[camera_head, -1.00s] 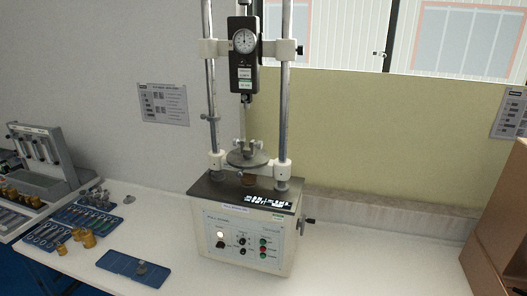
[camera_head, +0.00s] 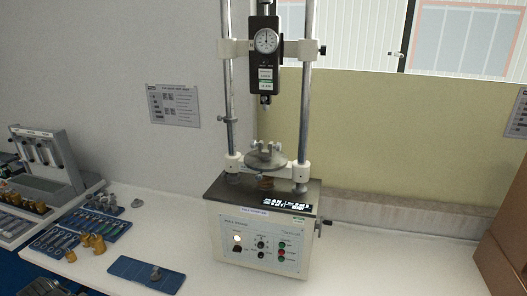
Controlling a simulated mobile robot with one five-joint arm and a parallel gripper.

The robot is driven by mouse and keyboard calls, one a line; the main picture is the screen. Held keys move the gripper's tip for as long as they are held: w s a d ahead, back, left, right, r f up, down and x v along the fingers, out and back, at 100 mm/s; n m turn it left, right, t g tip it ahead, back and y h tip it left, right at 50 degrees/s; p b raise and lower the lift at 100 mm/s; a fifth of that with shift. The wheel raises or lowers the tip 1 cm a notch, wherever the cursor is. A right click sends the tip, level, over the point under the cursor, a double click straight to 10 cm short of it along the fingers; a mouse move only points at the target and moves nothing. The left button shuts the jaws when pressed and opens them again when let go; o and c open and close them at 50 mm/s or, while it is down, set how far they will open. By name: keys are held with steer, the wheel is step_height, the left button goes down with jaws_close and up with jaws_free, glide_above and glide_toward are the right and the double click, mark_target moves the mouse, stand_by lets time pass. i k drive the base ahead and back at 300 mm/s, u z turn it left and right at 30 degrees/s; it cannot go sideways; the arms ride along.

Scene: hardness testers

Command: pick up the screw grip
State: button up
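A small grey metal piece (camera_head: 156,273) stands on a flat blue tray (camera_head: 129,267) near the table's front edge. Another grey metal fitting with upright knobs (camera_head: 267,149) sits on the round plate (camera_head: 265,161) of the tester. Either could be the screw grip; I cannot tell which from this view. The tester (camera_head: 264,241) has a dial gauge (camera_head: 265,41) between two posts. A small metal fitting (camera_head: 265,99) hangs under the gauge, apart from the plate. My gripper is not in view.
Blue trays with small tools (camera_head: 100,228) and brass-coloured pieces (camera_head: 95,243) lie left of the tester. A grey rack (camera_head: 44,160) stands further left. A brown box (camera_head: 502,245) stands at the right edge. The white table is clear right of the tester.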

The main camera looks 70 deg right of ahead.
mark_target(265, 155)
steer(key=i, duration=0.85)
steer(key=u, duration=0.05)
